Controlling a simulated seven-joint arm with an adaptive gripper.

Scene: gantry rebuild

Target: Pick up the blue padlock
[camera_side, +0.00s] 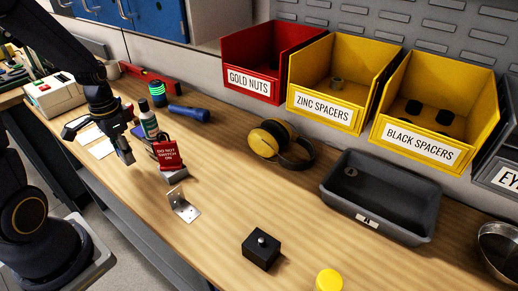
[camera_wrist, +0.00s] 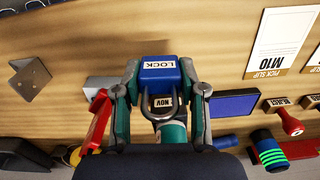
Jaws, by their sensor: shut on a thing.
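The blue padlock (camera_wrist: 160,68) has a white LOCK label and a grey shackle. In the wrist view it sits between the fingertips of my gripper (camera_wrist: 160,85), which is shut on it. The shackle points toward the bottom of the wrist picture. In the side view my gripper (camera_side: 124,152) is at the left part of the bench, left of the bottle and the red tag. I cannot make out the padlock there. From these views I cannot tell its height above the bench.
A metal bracket (camera_side: 183,205), black block (camera_side: 261,250), earmuffs (camera_side: 281,142) and grey tray (camera_side: 378,230) lie further right. Bare wood separates them.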

